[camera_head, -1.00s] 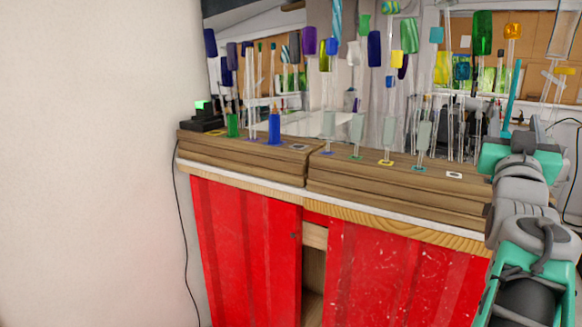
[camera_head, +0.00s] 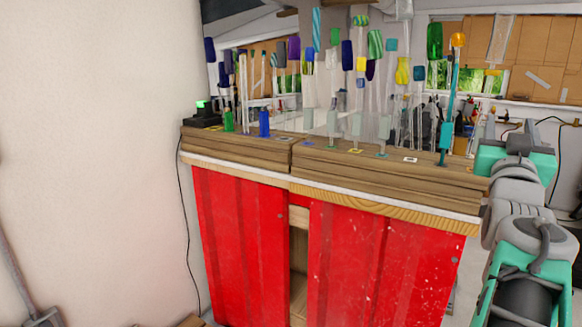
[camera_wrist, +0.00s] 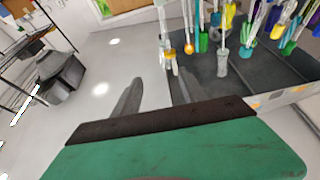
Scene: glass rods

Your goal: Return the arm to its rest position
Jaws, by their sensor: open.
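My arm (camera_head: 520,215), teal and grey, stands at the right edge of the head view, beside the right end of the red cabinet (camera_head: 370,265). My gripper (camera_wrist: 155,92) shows in the wrist view with its two dark fingers spread apart and nothing between them. Pale floor lies beyond the fingertips. Glass rods with coloured ends (camera_head: 375,45) stand in a row along the wooden top of the cabinet in the head view. In the wrist view several rods (camera_wrist: 222,60) stand to the right of the fingers, apart from them. The gripper's fingers cannot be made out in the head view.
A teal holder (camera_head: 445,137) stands near the right end of the wooden top (camera_head: 400,172). A black device with a green light (camera_head: 203,112) sits at its left end. A black shelf (camera_wrist: 40,65) stands at the left of the wrist view. Floor between is clear.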

